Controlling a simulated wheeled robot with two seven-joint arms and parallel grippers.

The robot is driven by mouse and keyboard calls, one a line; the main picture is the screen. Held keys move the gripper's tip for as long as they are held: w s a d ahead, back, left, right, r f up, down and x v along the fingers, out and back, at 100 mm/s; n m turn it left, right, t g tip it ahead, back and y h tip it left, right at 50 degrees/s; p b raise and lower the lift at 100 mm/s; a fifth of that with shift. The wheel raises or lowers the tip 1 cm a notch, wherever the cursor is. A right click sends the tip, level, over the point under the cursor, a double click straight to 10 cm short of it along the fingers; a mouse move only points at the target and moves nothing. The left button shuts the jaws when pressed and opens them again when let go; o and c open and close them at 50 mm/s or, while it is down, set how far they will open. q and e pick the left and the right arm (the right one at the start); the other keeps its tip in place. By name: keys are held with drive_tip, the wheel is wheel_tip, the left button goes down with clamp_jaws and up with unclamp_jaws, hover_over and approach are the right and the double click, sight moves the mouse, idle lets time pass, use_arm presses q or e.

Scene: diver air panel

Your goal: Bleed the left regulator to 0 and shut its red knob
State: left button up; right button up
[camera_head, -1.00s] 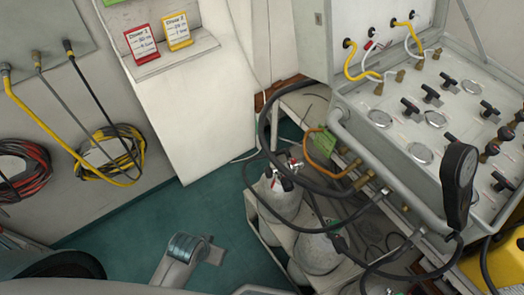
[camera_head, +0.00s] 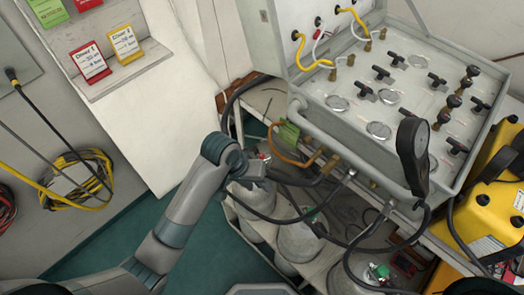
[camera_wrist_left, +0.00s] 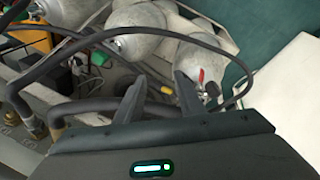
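The left regulator sits on the leftmost grey cylinder (camera_head: 252,197) under the panel bench. In the head view my left gripper (camera_head: 266,168) is at that regulator and covers most of it, leaving a bit of red beside it. In the left wrist view the red knob (camera_wrist_left: 202,75) shows on the metal valve, just beyond the right finger. My left gripper (camera_wrist_left: 160,82) is open there with nothing between its fingers. I cannot tell whether a finger touches the regulator. The regulator's gauge reading cannot be made out. My right gripper is not in view.
Black hoses (camera_head: 270,215) loop around the cylinders and close to my gripper. The sloped air panel (camera_head: 385,100) with knobs and gauges and a hanging black gauge (camera_head: 413,150) stand to the right. A yellow case (camera_head: 475,215) is at the far right. Teal floor is free at lower left.

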use_arm(q)
drive_tip(key=w+d+r+y, duration=0.1)
drive_tip(key=w+d+r, duration=0.25)
drive_tip(key=w, duration=0.35)
wheel_tip(320, 180, up, 8)
drive_tip(key=n+g+y, duration=0.1)
drive_tip(key=n+y, duration=0.1)
drive_tip(key=y, duration=0.1)
hover_over(262, 156)
drive_tip(key=shift+w+r, duration=0.1)
drive_tip(key=shift+r, duration=0.1)
drive_tip(key=shift+f, duration=0.1)
wheel_tip(262, 156, down, 15)
drive_tip(key=p, duration=0.3)
drive_tip(key=shift+f, duration=1.15)
clamp_jaws()
